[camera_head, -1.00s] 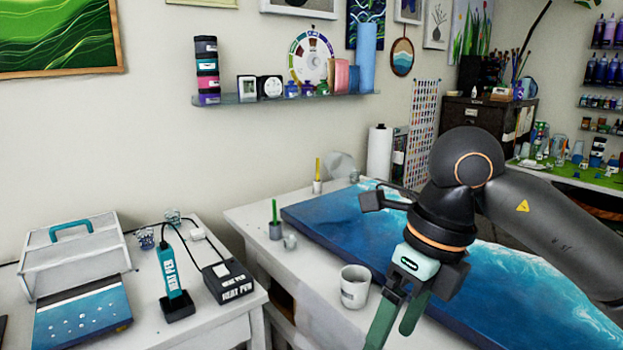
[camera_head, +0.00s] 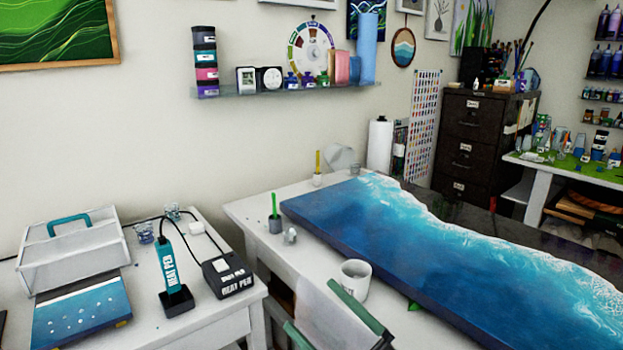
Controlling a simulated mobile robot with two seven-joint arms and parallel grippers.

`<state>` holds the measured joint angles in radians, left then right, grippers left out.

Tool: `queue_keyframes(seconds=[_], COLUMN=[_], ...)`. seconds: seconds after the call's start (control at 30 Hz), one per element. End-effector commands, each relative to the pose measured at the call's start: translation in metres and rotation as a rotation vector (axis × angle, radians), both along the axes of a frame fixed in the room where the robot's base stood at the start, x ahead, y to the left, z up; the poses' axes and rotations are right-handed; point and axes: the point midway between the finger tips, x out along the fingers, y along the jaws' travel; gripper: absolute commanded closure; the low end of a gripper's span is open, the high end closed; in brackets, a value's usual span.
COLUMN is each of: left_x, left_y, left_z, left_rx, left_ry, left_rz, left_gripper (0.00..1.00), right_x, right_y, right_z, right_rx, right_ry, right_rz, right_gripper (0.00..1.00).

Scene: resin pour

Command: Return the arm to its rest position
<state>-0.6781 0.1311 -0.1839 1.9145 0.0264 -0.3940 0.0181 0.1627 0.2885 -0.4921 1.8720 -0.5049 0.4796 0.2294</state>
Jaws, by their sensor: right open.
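My right gripper (camera_head: 312,306) shows at the bottom of the head view, cut off by the lower edge. Its two green fingers are spread apart, open, with nothing seen held between them. They are in front of the near edge of the white worktable (camera_head: 258,212), just below a white cup (camera_head: 355,281). The rest of my right arm is out of view or hidden below the frame. My left gripper is not in view.
A long blue resin wave panel (camera_head: 400,235) lies on the worktable. Small cups with a green stick (camera_head: 275,223) and a yellow stick (camera_head: 317,178) stand at its left. A heat pen (camera_head: 172,270) and its box (camera_head: 228,277) stand on the left table.

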Motion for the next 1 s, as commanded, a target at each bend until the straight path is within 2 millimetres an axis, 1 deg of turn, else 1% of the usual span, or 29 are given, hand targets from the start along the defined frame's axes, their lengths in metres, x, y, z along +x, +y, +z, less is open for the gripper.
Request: queue_keyframes(seconds=[0.03,0.07,0.1,0.17,0.2,0.23,0.27,0.3,0.37,0.4,0.47,0.5,0.6,0.7,0.8,1.0], left_x=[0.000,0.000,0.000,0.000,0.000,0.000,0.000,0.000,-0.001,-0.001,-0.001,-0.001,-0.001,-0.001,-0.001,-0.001], left_y=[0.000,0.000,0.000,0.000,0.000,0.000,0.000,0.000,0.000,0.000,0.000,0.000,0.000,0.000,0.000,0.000], left_z=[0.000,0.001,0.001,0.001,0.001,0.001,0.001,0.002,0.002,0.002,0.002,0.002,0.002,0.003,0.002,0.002], left_rx=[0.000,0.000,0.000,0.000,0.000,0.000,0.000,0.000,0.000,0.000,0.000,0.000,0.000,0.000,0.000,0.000], left_ry=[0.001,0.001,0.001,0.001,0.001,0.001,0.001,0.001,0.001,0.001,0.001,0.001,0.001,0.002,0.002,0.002], left_rz=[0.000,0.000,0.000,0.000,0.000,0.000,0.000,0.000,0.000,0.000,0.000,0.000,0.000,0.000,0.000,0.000], left_gripper=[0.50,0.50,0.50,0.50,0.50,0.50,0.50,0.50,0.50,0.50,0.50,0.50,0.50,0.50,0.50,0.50], right_x=[0.009,0.014,0.018,0.019,0.016,0.012,0.006,-0.004,-0.023,-0.039,-0.063,-0.080,-0.118,-0.145,-0.159,-0.161], right_y=[-0.015,-0.024,-0.037,-0.055,-0.067,-0.076,-0.084,-0.094,-0.108,-0.117,-0.127,-0.133,-0.144,-0.151,-0.153,-0.154], right_z=[-0.031,-0.049,-0.075,-0.117,-0.146,-0.167,-0.188,-0.215,-0.254,-0.279,-0.311,-0.329,-0.365,-0.385,-0.394,-0.396], right_rx=[0.034,0.051,0.069,0.087,0.095,0.098,0.101,0.101,0.098,0.093,0.086,0.079,0.062,0.050,0.044,0.042], right_ry=[0.142,0.219,0.326,0.488,0.593,0.668,0.744,0.841,0.982,1.074,1.200,1.275,1.428,1.528,1.577,1.587], right_rz=[-0.075,-0.117,-0.175,-0.258,-0.308,-0.344,-0.377,-0.419,-0.475,-0.511,-0.553,-0.578,-0.623,-0.649,-0.661,-0.663], right_gripper=[0.10,0.10,0.10,0.10,0.10,0.10,0.10,0.10,0.10,0.10,0.10,0.10,0.10,0.10,0.10,0.10])
